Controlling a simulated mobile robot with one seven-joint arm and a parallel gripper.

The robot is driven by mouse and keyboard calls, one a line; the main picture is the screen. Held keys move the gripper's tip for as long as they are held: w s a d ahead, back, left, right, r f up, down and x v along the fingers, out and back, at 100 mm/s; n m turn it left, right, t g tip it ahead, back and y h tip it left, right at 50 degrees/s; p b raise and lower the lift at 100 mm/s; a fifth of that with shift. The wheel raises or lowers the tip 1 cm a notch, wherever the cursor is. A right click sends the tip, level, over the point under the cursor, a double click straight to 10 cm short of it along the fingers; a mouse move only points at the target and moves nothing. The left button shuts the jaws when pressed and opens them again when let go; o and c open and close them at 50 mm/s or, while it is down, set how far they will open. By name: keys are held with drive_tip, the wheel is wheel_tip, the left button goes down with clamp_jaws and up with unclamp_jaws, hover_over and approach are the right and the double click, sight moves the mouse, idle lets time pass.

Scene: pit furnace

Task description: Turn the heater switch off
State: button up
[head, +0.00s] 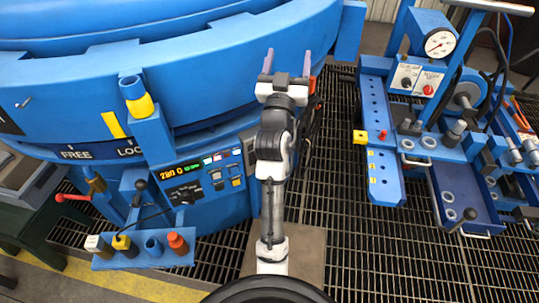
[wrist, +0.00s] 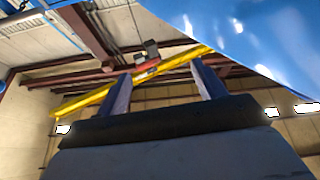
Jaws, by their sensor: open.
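A control panel (head: 203,177) with an orange lit display, several buttons and a black rotary knob (head: 185,194) is on the front of the blue furnace. I cannot read which control is the heater switch. My gripper (head: 287,62) points up and away from me, in front of the furnace body (head: 220,75), above and right of the panel. Its two fingers are apart and empty. In the wrist view the open gripper (wrist: 160,75) points toward the ceiling, with part of a blue surface at upper right. The panel is not in the wrist view.
At right stands a blue test bench (head: 378,130) with a gauge (head: 440,43), a black switch and a red button. A small blue rack (head: 145,258) with colored cylinders juts out below the panel. A red-handled lever (head: 73,197) is at left. Grating floor lies between furnace and bench.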

drive_tip(key=d+f+n+t+y, duration=0.1)
drive_tip(key=d+f+n+t, duration=0.1)
drive_tip(key=d+f+n, duration=0.65)
drive_tip(key=s+a+f+n+g+y, duration=0.25)
drive_tip(key=f+y, duration=0.25)
drive_tip(key=f, duration=0.5)
drive_tip(key=s+a+f+n+g+y, duration=0.1)
drive_tip(key=s+f+n+g+y, duration=0.3)
drive_tip(key=f, duration=0.6)
drive_tip(key=s+a+f+n+g+y, duration=0.25)
drive_tip(key=f+y, duration=0.25)
drive_tip(key=f, duration=0.5)
drive_tip(key=p+x, duration=0.1)
drive_tip(key=x, duration=1.3)
drive_tip(key=shift+f+m+g, duration=0.25)
drive_tip(key=shift+m+g, duration=0.1)
drive_tip(key=shift+g, duration=0.05)
drive_tip(key=c, duration=1)
